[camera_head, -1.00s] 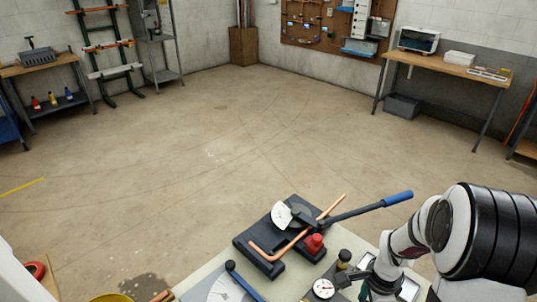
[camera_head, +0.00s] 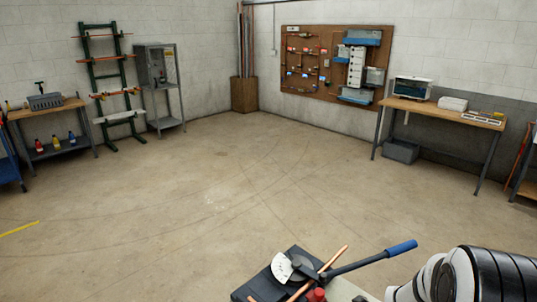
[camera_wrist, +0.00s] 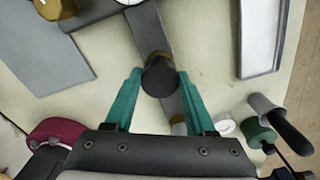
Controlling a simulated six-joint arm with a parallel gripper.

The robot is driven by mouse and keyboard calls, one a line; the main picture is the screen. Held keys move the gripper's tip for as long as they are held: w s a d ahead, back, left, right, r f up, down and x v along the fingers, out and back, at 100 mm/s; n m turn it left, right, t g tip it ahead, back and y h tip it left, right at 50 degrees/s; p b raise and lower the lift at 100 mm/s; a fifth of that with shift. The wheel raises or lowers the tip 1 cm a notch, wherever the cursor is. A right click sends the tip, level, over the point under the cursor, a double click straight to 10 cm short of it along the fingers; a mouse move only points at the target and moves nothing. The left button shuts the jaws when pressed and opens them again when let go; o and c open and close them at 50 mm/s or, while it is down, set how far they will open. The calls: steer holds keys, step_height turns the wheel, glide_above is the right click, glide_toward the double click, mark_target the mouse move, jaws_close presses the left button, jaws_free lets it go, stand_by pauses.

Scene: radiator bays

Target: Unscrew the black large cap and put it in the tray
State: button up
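In the wrist view, a black round cap-like piece (camera_wrist: 160,77) stands between the two teal fingers of my gripper (camera_wrist: 161,74), above a grey bar-shaped base. It looks like the large black cap, but its threads and what it is screwed to are hidden. The fingers are apart on either side of it, with a thin gap showing, so my gripper looks open around it. A pale, shallow tray (camera_wrist: 262,40) with a grey rim lies at the upper right of the wrist view. My gripper is outside the head view.
A brass part (camera_wrist: 57,8), a flat grey plate (camera_wrist: 50,50), a maroon round part (camera_wrist: 55,130) and a green round part (camera_wrist: 257,132) lie around my gripper. A pipe bender with a blue handle (camera_head: 400,248) shows in the head view. The floor beyond is clear.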

jaws_close()
steer(key=n, duration=2.4)
steer(key=shift+r+n, duration=0.1)
steer(key=shift+n, duration=0.3)
steer(key=n, duration=0.6)
steer(key=shift+o, duration=1.8)
jaws_free()
